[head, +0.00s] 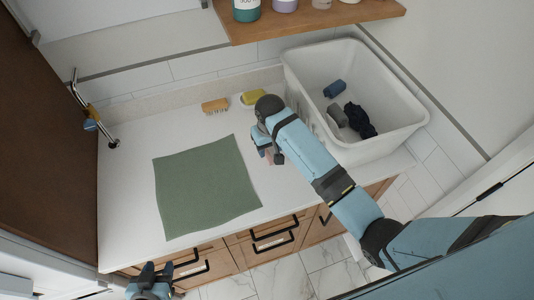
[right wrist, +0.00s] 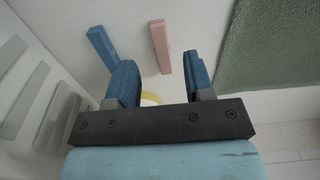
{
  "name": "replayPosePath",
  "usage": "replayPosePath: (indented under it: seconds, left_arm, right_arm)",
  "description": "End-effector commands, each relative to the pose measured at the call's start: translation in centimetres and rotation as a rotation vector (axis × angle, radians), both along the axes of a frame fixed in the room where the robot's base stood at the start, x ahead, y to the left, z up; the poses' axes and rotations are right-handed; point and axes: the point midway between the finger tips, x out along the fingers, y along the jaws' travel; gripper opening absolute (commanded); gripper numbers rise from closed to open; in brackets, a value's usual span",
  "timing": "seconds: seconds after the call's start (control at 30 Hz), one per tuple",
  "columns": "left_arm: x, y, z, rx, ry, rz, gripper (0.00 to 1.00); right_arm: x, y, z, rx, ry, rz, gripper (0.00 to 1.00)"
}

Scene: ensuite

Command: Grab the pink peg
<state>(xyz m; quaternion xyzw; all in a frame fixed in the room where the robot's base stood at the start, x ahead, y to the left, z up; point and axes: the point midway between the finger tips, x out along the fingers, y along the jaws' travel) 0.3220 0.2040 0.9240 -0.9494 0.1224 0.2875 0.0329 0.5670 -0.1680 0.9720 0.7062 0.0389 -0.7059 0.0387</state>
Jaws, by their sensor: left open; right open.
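The pink peg (right wrist: 161,45) lies on the white counter in the right wrist view. Its near end shows between the fingertips of my right gripper (right wrist: 160,66), which is open and empty; I cannot tell the height gap. A blue peg (right wrist: 101,46) lies to the left of the pink one, beyond the left finger. In the head view my right gripper (head: 268,148) hangs over the counter and mostly hides the pegs. My left gripper (head: 150,277) is open and empty at the bottom, in front of the counter's edge.
A green cloth (head: 205,188) lies on the counter (head: 125,190) left of my right gripper. A white bin (head: 300,62) with dark cloth rolls stands to the right. A wooden brush (head: 215,106) and a yellow sponge (head: 254,97) lie behind. A shelf (head: 330,20) overhangs the back.

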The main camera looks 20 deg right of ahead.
Motion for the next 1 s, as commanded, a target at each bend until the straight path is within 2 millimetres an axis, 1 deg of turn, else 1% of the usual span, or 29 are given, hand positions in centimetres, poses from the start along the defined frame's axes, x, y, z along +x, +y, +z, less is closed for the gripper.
replayPosePath:
  seconds: [0.03, 0.13, 0.2, 0.3, 0.4, 0.57, 0.6, 0.67, 0.7, 0.8, 1.0]
  left_arm:
    - [0.1, 0.0, 0.5, 0.000, -0.002, 0.001, 0.43]
    - [0.3, 0.2, 1.1, -0.004, -0.004, 0.007, 0.43]
    - [0.5, 0.1, 1.0, -0.010, -0.002, 0.017, 0.43]
    - [0.8, -0.1, 0.9, -0.021, -0.002, 0.028, 0.43]
    - [0.9, -0.1, 0.7, -0.024, 0.003, 0.031, 0.43]
    - [0.6, 0.0, 0.3, -0.021, 0.010, 0.031, 0.43]
    - [0.6, 0.0, 0.3, -0.020, 0.011, 0.030, 0.43]
    - [0.5, 0.0, 0.3, -0.019, 0.012, 0.030, 0.43]
    - [0.4, 0.0, 0.3, -0.018, 0.012, 0.029, 0.43]
    - [0.4, 0.1, 0.4, -0.018, 0.012, 0.028, 0.43]
    - [0.4, 0.0, 0.6, -0.019, 0.008, 0.028, 0.43]
  right_arm:
    - [-0.2, 0.0, -0.6, -0.001, 0.004, 0.000, 0.48]
    - [-0.3, 0.1, -2.1, -0.002, 0.005, 0.000, 0.48]
    - [-0.3, 0.1, -3.2, -0.001, 0.004, -0.001, 0.48]
    - [-0.3, 0.0, -4.2, -0.001, 0.003, 0.000, 0.48]
    - [-0.3, 0.1, -4.6, -0.001, 0.000, 0.000, 0.48]
    - [-0.3, 0.1, -4.6, 0.000, 0.000, 0.000, 0.48]
    - [-0.3, 0.1, -4.6, 0.000, 0.000, 0.000, 0.43]
    - [-0.3, 0.1, -4.6, 0.000, 0.000, 0.000, 0.29]
    - [-0.3, 0.1, -4.6, 0.000, 0.000, 0.000, 0.20]
    - [-0.3, 0.1, -4.6, 0.000, 0.000, 0.000, 0.00]
    - [-0.3, 0.1, -4.6, 0.000, 0.000, 0.000, 0.00]
